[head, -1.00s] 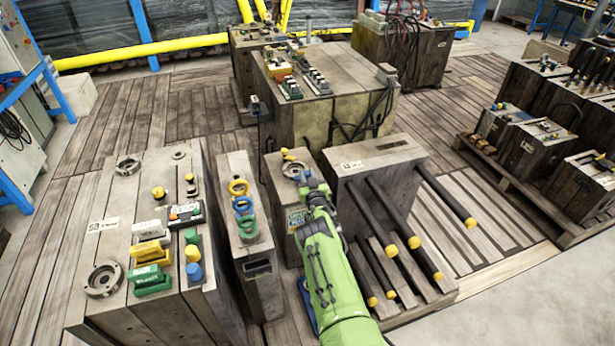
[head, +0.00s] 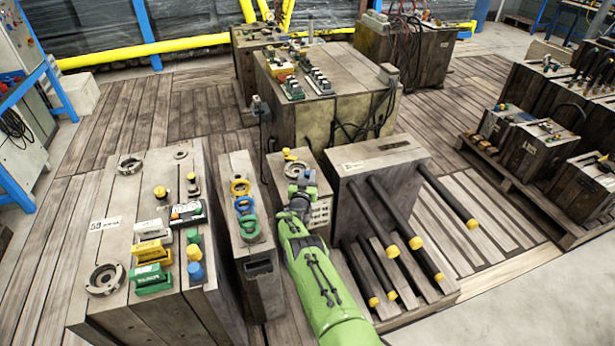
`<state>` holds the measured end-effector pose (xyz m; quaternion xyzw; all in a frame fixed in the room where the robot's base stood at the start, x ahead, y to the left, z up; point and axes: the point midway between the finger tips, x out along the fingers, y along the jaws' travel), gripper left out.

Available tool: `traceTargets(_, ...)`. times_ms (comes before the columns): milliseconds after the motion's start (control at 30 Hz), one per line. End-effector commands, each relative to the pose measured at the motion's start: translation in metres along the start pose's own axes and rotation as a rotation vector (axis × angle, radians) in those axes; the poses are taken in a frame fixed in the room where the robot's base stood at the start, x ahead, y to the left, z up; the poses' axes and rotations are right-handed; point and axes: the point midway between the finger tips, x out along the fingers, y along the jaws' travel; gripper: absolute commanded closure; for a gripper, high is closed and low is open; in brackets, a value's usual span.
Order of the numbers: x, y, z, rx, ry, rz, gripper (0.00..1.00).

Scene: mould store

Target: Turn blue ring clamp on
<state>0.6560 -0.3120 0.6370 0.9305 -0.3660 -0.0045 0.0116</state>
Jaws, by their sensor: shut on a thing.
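A blue ring clamp (head: 243,204) lies on top of a narrow wooden block, between a yellow ring (head: 239,187) and a green ring (head: 249,228). My gripper (head: 300,178) is to the right of these rings, over the neighbouring block with a yellow knob (head: 289,155) and a round metal fitting (head: 293,168). It is apart from the rings on the narrow block. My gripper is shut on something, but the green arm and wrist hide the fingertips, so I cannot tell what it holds.
A larger block at left carries a metal collar (head: 104,279), a yellow handle (head: 152,251) and a green handle (head: 151,279). At right, black rods with yellow ends (head: 415,242) stick out from a wooden block (head: 385,160). Plank floor (head: 110,140) lies open behind.

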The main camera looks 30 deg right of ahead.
Motion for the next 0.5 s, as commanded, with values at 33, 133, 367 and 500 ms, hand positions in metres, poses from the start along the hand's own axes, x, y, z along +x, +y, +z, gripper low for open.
traceTargets(33,-0.0001,-0.0011,-0.0004,0.001,0.000,-0.002,0.67)
traceTargets(133,0.0000,-0.0008,-0.0003,0.000,0.000,-0.002,0.52)
traceTargets(367,0.0000,-0.0003,0.0001,0.000,0.000,-0.002,0.46)
traceTargets(500,-0.0022,-0.0003,-0.0004,0.000,-0.002,-0.002,0.46)
